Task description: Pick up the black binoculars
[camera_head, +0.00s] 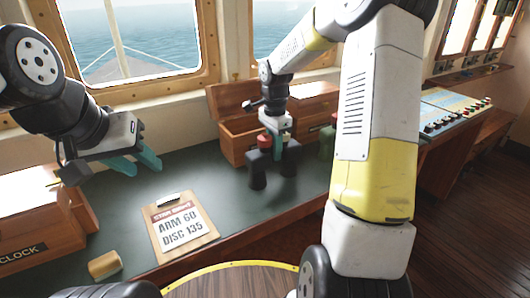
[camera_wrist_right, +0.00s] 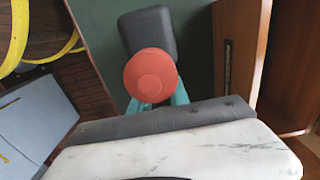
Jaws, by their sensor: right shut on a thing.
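The black binoculars (camera_head: 257,172) stand upright on the green desk top, in front of an open wooden box. My right gripper (camera_head: 275,152) is over them from above, its teal fingers shut on their upper part. In the right wrist view one dark barrel of the binoculars (camera_wrist_right: 147,35) shows beyond a round red piece (camera_wrist_right: 150,75), which hides much of the teal fingers. I cannot tell whether the red piece is part of the binoculars. My left gripper (camera_head: 145,168) is open and empty above the desk at the left.
The open wooden box (camera_head: 235,105) stands close behind the binoculars. A dark green object (camera_head: 327,142) stands to the right.

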